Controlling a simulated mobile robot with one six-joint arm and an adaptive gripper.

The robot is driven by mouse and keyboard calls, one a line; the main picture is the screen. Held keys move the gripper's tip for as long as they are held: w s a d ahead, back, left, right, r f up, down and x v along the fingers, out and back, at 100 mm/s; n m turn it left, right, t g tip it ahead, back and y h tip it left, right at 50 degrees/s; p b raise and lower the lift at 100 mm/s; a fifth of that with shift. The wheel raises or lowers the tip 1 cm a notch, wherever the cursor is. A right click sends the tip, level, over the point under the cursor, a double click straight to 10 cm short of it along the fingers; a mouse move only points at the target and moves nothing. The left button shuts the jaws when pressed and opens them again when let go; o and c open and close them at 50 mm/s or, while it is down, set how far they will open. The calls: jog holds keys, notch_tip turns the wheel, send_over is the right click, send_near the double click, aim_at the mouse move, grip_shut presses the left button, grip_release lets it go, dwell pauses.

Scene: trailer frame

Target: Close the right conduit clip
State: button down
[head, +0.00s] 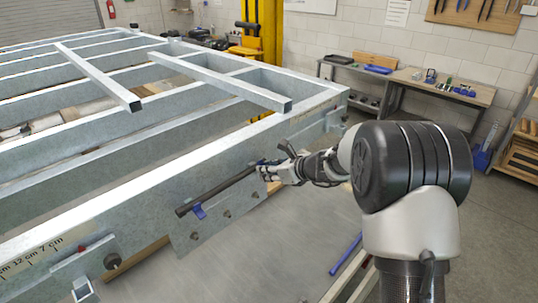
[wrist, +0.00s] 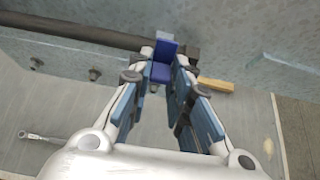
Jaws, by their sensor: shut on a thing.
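The dark conduit (head: 222,190) lies along the grey side plate of the trailer frame, and it also shows in the wrist view (wrist: 85,31). A blue left clip (head: 199,211) sits at its left part. The blue right clip (wrist: 161,72) is between my fingers in the wrist view, close to the conduit's right end. In the head view it is mostly hidden by my gripper (head: 264,169). My gripper (wrist: 167,58) is shut on this clip, one finger on each side. I cannot tell whether the clip is latched around the conduit.
The galvanized trailer frame (head: 85,205) fills the left. Bolts (wrist: 94,74) stick out below the conduit. A wrench (wrist: 42,137) and a blue bar (head: 345,254) lie low down. A workbench (head: 440,90) stands at the back right. Floor between frame and bench looks clear.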

jog(key=p, duration=0.2)
jog(key=r+g+h+p, duration=0.1)
jog(key=p, duration=0.2)
jog(key=shift+w+a+r, duration=0.1)
jog(key=shift+a+r, duration=0.05)
jog(key=shift+r, duration=0.1)
jog(key=p, duration=0.1)
jog(key=g+h+p, duration=0.1)
jog(key=shift+w+a+r+g+h+p, duration=0.15)
jog(key=shift+w+g+h+p, duration=0.05)
jog(key=shift+g+h+p, duration=0.15)
jog(key=shift+w+a+r+g+h+p, duration=0.2)
jog(key=shift+g+h+p, duration=0.1)
jog(key=shift+g+h, duration=0.35)
jog(key=shift+w+a+r+g+h, duration=0.1)
jog(key=shift+w+a+g+h, duration=0.1)
jog(key=shift+g+h, duration=0.45)
jog(key=shift+w+a+r+g+h, duration=0.1)
jog(key=shift+w+a+g+h, duration=0.05)
jog(key=shift+g+h, duration=0.45)
jog(key=shift+w+a+r+g+h, duration=0.1)
jog(key=shift+g+h, duration=0.25)
jog(key=c, duration=1.5)
grip_release()
jog(key=shift+o, duration=0.2)
